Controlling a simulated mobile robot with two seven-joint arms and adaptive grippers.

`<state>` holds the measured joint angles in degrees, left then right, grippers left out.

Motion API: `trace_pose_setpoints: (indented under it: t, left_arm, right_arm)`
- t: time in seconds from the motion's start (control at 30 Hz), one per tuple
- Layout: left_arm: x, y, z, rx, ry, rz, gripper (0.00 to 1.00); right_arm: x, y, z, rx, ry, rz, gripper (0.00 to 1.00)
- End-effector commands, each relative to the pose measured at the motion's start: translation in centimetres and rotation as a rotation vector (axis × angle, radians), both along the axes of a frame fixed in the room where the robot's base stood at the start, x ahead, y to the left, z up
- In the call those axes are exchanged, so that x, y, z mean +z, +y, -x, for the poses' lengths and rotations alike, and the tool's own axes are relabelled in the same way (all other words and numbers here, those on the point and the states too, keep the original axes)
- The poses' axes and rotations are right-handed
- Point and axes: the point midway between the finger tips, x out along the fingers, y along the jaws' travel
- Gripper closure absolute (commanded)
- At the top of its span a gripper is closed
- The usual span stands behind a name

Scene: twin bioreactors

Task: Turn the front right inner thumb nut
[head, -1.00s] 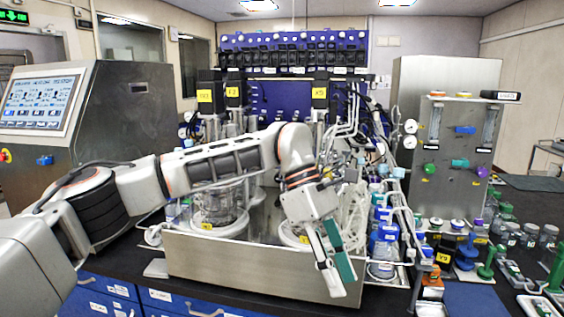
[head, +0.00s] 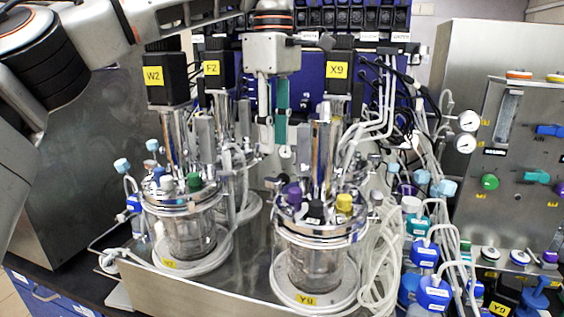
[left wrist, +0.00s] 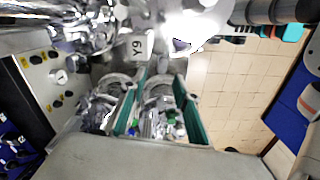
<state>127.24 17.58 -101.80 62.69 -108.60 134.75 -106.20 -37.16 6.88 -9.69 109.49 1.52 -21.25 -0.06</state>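My left gripper (head: 274,148) points down between the two front vessels and a little behind them, above the steel tray. Its teal-padded fingers are apart, with nothing visible between them; the left wrist view (left wrist: 161,82) also shows this gap. The front right glass vessel (head: 312,268) stands upright with a round steel head plate (head: 320,228) that carries purple, black and yellow caps. A small silver knob (head: 274,183) sits at the left rim of this plate, apart from the fingers. It may be the inner thumb nut; its details are too small to tell.
The front left vessel (head: 188,238) stands beside it. Tall motors labelled W2 (head: 165,79) and X9 (head: 338,75) rise around the gripper. White tubing (head: 378,250) and blue-capped bottles (head: 432,292) crowd the right side. A steel control panel (head: 510,215) stands at the far right.

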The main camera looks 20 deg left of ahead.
Motion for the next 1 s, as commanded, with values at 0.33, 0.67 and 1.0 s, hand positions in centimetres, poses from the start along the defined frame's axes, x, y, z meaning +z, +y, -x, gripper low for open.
trace_pose_setpoints:
  t: [0.33,0.67,1.0]
  left_arm:
    - [-4.4,0.0,0.0,-0.002,0.003,0.000,0.69]
    - [-7.5,0.0,0.0,0.000,0.000,0.001,0.69]
    - [-7.7,0.0,0.0,0.000,-0.001,0.001,0.85]
  right_arm:
    - [-0.6,0.4,1.0,0.005,0.018,-0.003,0.60]
    - [-0.3,0.2,0.5,0.003,0.010,-0.002,0.60]
    - [-0.1,0.0,0.2,0.000,0.004,0.001,0.60]
